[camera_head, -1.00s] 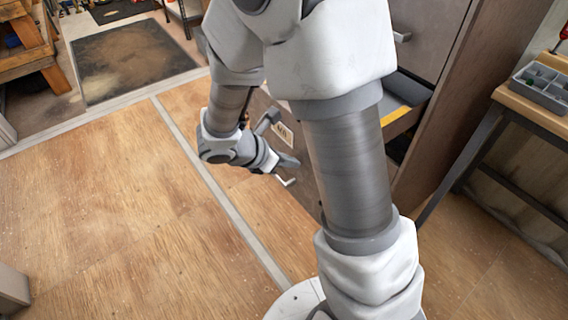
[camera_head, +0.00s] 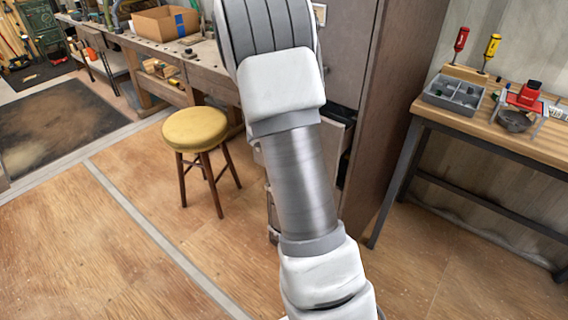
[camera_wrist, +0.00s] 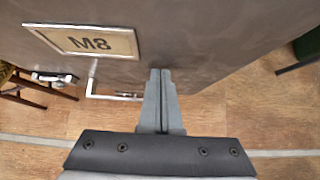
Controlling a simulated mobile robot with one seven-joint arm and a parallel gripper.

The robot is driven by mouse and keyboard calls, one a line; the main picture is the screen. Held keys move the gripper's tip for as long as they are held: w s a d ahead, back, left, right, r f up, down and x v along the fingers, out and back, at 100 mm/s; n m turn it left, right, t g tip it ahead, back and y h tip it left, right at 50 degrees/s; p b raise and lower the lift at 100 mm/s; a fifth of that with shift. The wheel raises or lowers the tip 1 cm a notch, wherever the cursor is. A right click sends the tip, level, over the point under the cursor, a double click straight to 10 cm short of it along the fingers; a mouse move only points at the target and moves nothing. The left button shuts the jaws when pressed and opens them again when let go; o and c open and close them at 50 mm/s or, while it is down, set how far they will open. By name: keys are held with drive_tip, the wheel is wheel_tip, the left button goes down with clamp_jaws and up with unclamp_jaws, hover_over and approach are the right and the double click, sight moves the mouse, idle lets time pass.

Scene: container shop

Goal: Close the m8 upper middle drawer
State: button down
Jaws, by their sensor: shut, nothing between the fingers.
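In the head view, the grey cabinet (camera_head: 345,60) stands behind my arm, with part of an open drawer (camera_head: 340,114) showing to the arm's right. My arm hides the gripper and most of the drawers.
A yellow-topped stool (camera_head: 195,128) stands left of the cabinet, before a long workbench (camera_head: 205,65) bearing a cardboard box (camera_head: 165,22). At the right is a wooden table (camera_head: 535,142) with a grey tray (camera_head: 452,95) and tools. The floor at the left is open.

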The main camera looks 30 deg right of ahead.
drive_tip(key=d, duration=0.2)
drive_tip(key=w+d+p, duration=0.1)
drive_tip(key=d, duration=0.2)
drive_tip(key=w+d+p, duration=0.1)
drive_tip(key=d, duration=0.2)
drive_tip(key=shift+w, duration=0.25)
drive_tip(key=shift+d+r, duration=0.1)
drive_tip(key=shift+d, duration=0.05)
drive_tip(key=shift+d+r, duration=0.1)
drive_tip(key=shift+w, duration=0.1)
